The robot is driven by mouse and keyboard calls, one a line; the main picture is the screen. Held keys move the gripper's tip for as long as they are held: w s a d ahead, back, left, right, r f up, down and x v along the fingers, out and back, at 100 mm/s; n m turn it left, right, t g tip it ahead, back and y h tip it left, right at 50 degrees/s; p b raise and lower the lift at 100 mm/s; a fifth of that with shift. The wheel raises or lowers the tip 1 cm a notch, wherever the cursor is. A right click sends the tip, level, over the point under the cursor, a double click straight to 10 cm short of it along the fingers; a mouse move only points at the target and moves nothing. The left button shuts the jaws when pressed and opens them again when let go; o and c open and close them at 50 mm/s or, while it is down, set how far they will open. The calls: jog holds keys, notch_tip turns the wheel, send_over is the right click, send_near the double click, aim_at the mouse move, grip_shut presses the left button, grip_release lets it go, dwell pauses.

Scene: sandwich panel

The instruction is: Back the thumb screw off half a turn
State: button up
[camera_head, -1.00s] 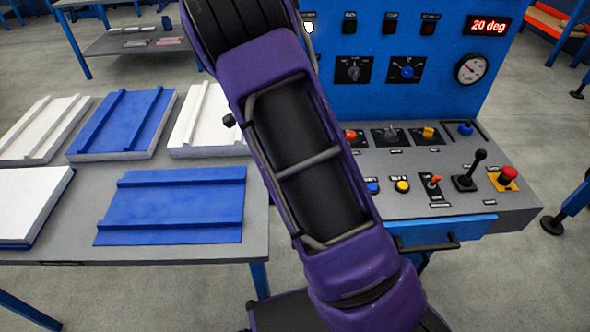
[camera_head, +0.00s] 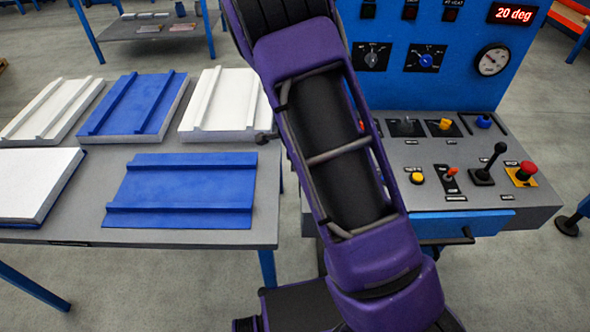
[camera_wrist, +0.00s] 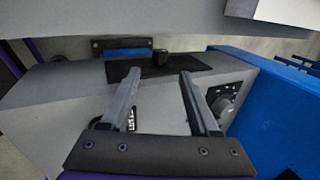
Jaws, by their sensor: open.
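In the wrist view a small dark knob (camera_wrist: 161,58) stands on a black plate (camera_wrist: 185,67) on a grey surface. It may be the thumb screw, but it is too small and dark to be sure. My gripper (camera_wrist: 160,76) is open and empty. Its two grey fingers point toward the knob, which shows between and beyond their tips, apart from them. In the head view my purple arm crosses the middle of the picture, and my gripper is hidden. I cannot make out a thumb screw there.
A blue control console (camera_head: 445,50) with switches, a red stop button (camera_head: 524,172) and a "20 deg" display (camera_head: 515,12) stands at right. A grey table (camera_head: 85,232) at left carries white and blue panels (camera_head: 182,190). A blue wall (camera_wrist: 270,120) rises close at the wrist view's right.

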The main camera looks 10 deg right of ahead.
jog(key=b+x, duration=0.1)
jog(key=x, duration=0.6)
grip_shut()
